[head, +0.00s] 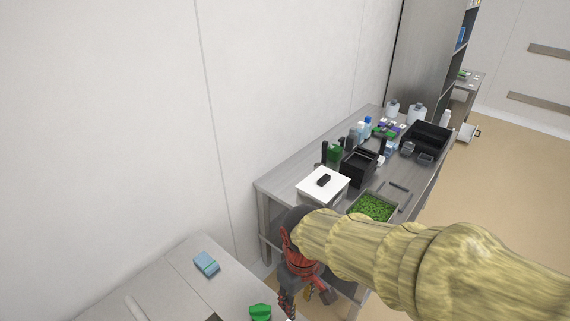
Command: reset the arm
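My arm reaches in from the right in a yellow, wrinkled sleeve and ends in a red and dark wrist. My gripper (305,294) points down over the gap between the two worktables. Its fingers are small and partly hidden, so I cannot tell whether they are open or shut. I see no object clearly held in it. A white box with a black handle on top (312,189) stands on the far table just behind the wrist. A tray of green pieces (354,216) lies beside it, partly behind the sleeve.
The far table (285,184) holds a black machine (357,169), several bottles and a black bin (427,137). The near table (172,272) carries a blue sponge-like block (207,263) and a green item (260,312). A wall runs along the left. Open floor (510,180) lies at right.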

